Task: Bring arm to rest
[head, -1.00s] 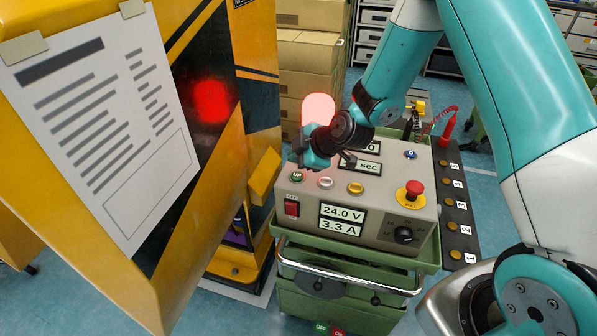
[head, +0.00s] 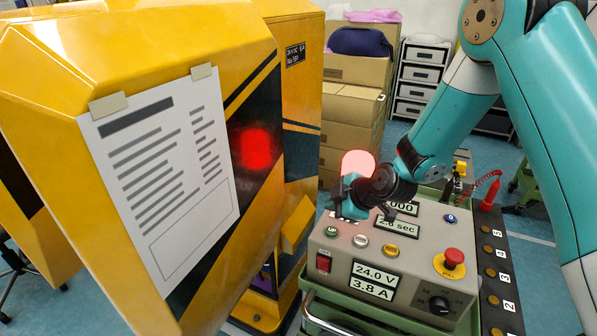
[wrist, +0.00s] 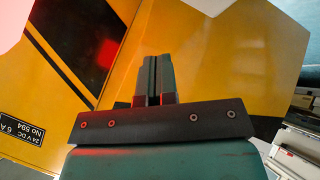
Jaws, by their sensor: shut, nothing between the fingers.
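My gripper (wrist: 153,80) is shut and empty in the wrist view, with its fingers together in front of the yellow and black gate cabinet (wrist: 200,60). In the head view my arm reaches from the upper right, and my gripper (head: 345,205) hangs over the back left of the grey control box (head: 335,243). The box has a green UP button, a white button, a yellow button, a red switch and a red emergency stop (head: 454,257). Its displays read 24.0 V and 3.8 A. A lit red-pink lamp (head: 357,164) stands behind my gripper. I cannot tell if the gripper touches anything.
The yellow cabinet (head: 262,70) with a paper sheet (head: 165,180) fills the left and shows a red glow. A green cart (head: 335,315) carries the box. A black numbered strip (head: 490,260) and red probe (head: 488,198) lie to the right. Cardboard boxes (head: 350,120) stand behind.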

